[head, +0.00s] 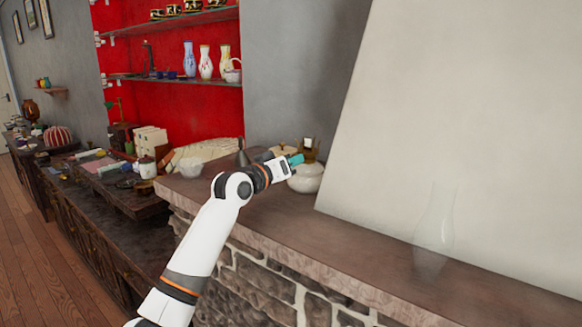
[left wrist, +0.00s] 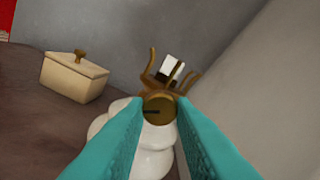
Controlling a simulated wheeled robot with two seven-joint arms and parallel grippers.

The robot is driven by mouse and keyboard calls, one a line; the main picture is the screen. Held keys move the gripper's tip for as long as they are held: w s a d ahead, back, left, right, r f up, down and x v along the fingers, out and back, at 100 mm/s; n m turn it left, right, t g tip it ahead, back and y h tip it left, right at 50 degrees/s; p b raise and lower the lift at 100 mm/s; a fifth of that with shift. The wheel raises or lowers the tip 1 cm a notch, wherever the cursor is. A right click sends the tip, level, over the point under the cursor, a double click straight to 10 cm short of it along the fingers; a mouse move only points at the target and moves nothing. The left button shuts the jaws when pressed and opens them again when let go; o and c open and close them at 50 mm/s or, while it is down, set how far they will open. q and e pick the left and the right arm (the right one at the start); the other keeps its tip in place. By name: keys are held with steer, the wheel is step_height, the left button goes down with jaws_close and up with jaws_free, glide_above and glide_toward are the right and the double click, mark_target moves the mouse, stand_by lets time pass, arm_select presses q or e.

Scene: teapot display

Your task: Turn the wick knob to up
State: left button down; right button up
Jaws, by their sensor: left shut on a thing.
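An oil lamp has a round white body (head: 306,179) and stands on the stone mantel. In the left wrist view its white body (left wrist: 155,150) shows below a brass burner (left wrist: 168,80) with upright prongs and a pale wick. The round brass wick knob (left wrist: 159,108) faces the camera, with a dark mark pointing left. My left gripper (head: 298,160) has teal fingers, and its fingertips are shut on the knob from both sides. The lower knob edge is partly hidden by the fingers. My right gripper is in neither view.
A clear glass chimney (head: 434,235) stands on the mantel (head: 350,245) to the right. A cream lidded box (left wrist: 74,76) sits left of the lamp. A large pale panel (head: 470,130) leans behind. The mantel between lamp and chimney is clear.

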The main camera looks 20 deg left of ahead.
arm_select(q)
steer(key=m, duration=0.5)
steer(key=shift+f+b, duration=0.15)
steer(key=shift+b, duration=0.15)
steer(key=shift+m, duration=0.3)
steer(key=c, duration=1.2)
jaws_free()
steer(key=shift+w, duration=0.1)
steer(key=shift+c, duration=0.2)
steer(key=b+v, duration=0.3)
steer(key=v, duration=0.8)
steer(key=shift+a, duration=0.15)
steer(key=shift+s, duration=0.55)
